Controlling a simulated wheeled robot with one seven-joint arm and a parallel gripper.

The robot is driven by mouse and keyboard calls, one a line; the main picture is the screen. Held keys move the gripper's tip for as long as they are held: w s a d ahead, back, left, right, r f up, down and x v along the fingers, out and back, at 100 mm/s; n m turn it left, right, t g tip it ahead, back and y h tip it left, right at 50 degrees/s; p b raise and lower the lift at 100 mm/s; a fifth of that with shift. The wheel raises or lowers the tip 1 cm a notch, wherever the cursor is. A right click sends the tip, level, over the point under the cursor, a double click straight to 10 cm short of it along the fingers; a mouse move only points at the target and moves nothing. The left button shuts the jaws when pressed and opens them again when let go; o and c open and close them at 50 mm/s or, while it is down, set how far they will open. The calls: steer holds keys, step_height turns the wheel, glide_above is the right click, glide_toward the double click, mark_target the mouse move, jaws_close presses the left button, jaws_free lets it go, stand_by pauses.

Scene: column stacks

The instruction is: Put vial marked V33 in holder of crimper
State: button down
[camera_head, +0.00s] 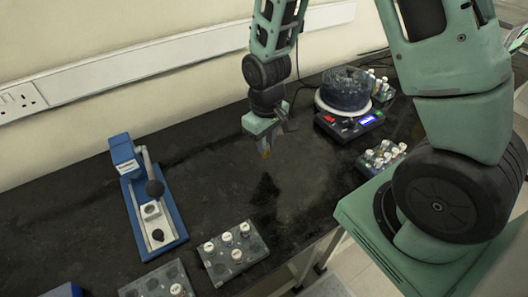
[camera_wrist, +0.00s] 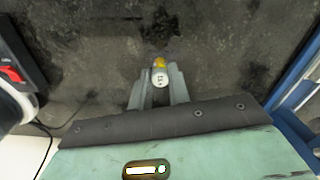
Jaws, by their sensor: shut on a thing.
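My gripper (camera_head: 268,143) hangs above the middle of the dark bench, pointing down. In the wrist view my gripper (camera_wrist: 158,85) is shut on a small vial (camera_wrist: 160,76) with a white cap and a yellow part showing. The marking on its cap is too small to read. The blue crimper (camera_head: 131,170) stands on the bench to the left of my gripper, its lever with a dark knob at the side. Its pale holder (camera_head: 151,211) sits on the blue base and looks empty. The vial is well apart from the crimper.
Grey racks with white-capped vials stand at the front, one in the middle (camera_head: 249,262) and one farther left (camera_head: 150,285). A device with a clear round bowl (camera_head: 346,90) stands at the back right, near more vials (camera_head: 383,153). The bench between crimper and gripper is clear.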

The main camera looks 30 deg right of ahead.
steer(key=shift+f, duration=2)
steer(key=shift+f, duration=0.15)
steer(key=c, duration=1.3)
jaws_free()
